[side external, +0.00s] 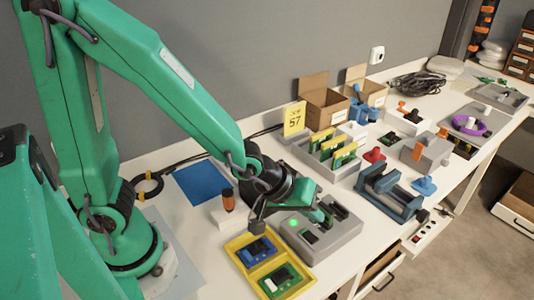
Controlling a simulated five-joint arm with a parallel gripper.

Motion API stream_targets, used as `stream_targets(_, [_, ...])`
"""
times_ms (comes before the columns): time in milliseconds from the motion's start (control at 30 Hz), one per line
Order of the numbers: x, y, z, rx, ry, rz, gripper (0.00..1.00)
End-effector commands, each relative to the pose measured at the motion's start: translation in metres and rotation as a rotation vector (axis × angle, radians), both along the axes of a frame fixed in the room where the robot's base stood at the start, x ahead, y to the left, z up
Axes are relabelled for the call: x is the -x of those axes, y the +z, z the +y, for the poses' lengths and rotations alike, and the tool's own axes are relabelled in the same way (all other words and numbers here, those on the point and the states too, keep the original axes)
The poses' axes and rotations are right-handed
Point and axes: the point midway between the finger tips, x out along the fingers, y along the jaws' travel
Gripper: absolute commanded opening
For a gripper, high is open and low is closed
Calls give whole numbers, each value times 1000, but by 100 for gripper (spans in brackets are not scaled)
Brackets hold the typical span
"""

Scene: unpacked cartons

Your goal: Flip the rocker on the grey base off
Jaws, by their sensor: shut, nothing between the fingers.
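A grey base (345,232) sits on the white table, right of the yellow tray. A green light (292,222) glows on its left part. A small dark part that looks like a rocker (309,237) is set in its top near the light; its tilt is too small to tell. Dark slots show at the base's far right.
A yellow tray (242,266) with blue and green boards lies close in front. A white block with an orange-topped item (228,200) stands left. A grey rack (345,178) with yellow-green boards stands behind, and a blue-grey holder (390,195) to the right.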

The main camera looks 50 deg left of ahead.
Motion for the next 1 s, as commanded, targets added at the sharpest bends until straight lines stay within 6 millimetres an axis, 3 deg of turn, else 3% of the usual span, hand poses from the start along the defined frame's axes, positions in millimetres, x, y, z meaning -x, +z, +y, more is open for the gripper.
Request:
stream_targets(400, [1,-35,-4,4,-4,5,0])
stream_targets(1000, [0,-39,-5,5,-5,3,0])
